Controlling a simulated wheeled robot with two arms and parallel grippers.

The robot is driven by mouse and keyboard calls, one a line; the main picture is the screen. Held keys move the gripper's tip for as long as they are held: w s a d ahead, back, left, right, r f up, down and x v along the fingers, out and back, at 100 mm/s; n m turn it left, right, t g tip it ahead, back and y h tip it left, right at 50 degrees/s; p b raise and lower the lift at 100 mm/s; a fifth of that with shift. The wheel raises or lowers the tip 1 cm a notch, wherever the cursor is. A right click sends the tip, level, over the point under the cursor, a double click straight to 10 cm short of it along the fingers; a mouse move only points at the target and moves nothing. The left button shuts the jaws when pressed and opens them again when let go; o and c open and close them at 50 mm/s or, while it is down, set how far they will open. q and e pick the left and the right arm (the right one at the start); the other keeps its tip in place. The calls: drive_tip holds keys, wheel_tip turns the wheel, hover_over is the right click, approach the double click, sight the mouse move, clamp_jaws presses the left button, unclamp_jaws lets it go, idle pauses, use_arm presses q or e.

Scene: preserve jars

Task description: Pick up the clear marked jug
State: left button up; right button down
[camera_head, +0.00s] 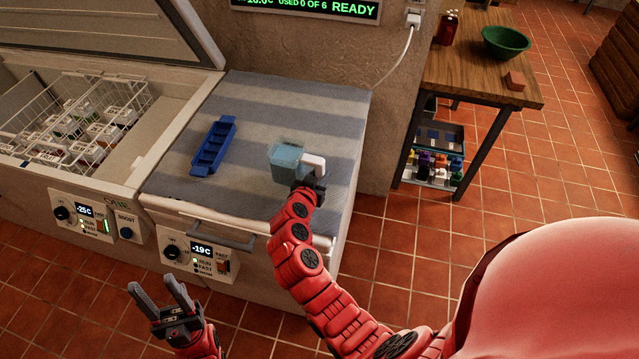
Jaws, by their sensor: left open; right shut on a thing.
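The clear marked jug (287,160) is on or just above the striped cloth on the closed freezer lid; I cannot tell whether its base touches. It looks pale blue and see-through, with a white handle at its right. My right gripper (310,180) is shut at the jug's handle side, and my arm hides part of that area. My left gripper (163,296) is open and empty, low in front of the freezers and well away from the jug.
A blue compartment tray (213,147) lies on the striped cloth (250,110) left of the jug. An open freezer with a wire basket (75,125) stands at the left. A wooden table (480,70) with a green bowl (506,41) stands at the right. Cloth behind the jug is clear.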

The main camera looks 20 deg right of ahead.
drive_tip(key=s+b, duration=0.1)
drive_tip(key=s, duration=0.3)
drive_tip(key=s+a+r+b, duration=0.1)
drive_tip(key=s+b, duration=0.1)
drive_tip(key=s, duration=0.3)
drive_tip(key=s+a+b, duration=0.1)
drive_tip(key=s+b, duration=0.1)
drive_tip(key=s, duration=0.3)
drive_tip(key=shift+s+r, duration=0.15)
drive_tip(key=shift+s, duration=0.1)
drive_tip(key=shift+s+r+b, duration=0.15)
drive_tip(key=shift+s+b, duration=0.2)
drive_tip(key=shift+s, duration=0.3)
drive_tip(key=c, duration=1.2)
unclamp_jaws()
clamp_jaws()
